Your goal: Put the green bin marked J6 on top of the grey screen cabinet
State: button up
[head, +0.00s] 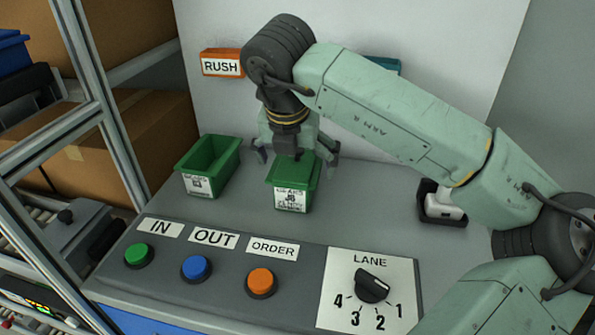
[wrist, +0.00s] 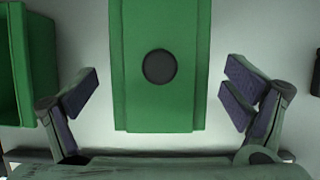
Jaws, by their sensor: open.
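The green bin marked J6 (head: 292,199) stands upright on the grey worktop (head: 240,225), its white label facing front. In the wrist view the green bin (wrist: 160,105) lies between the fingers, with a dark round spot in its middle. My gripper (head: 298,156) is open above the bin, a finger to each side. In the wrist view my gripper (wrist: 162,80) shows clear gaps between both fingers and the bin. A second green bin (head: 207,167) stands to the left; its label is too small to read. I cannot make out a separate grey screen cabinet.
An orange RUSH box (head: 221,63) is on the pale back wall. A white object in a black holder (head: 441,207) stands at right. Coloured buttons and a LANE dial (head: 371,286) line the front panel. A metal frame (head: 110,120) rises at left. The worktop between bin and holder is clear.

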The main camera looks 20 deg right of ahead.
jog(key=b+v, duration=0.1)
jog(key=v, duration=0.7)
jog(key=shift+r, duration=0.15)
jog(key=shift+s, duration=0.15)
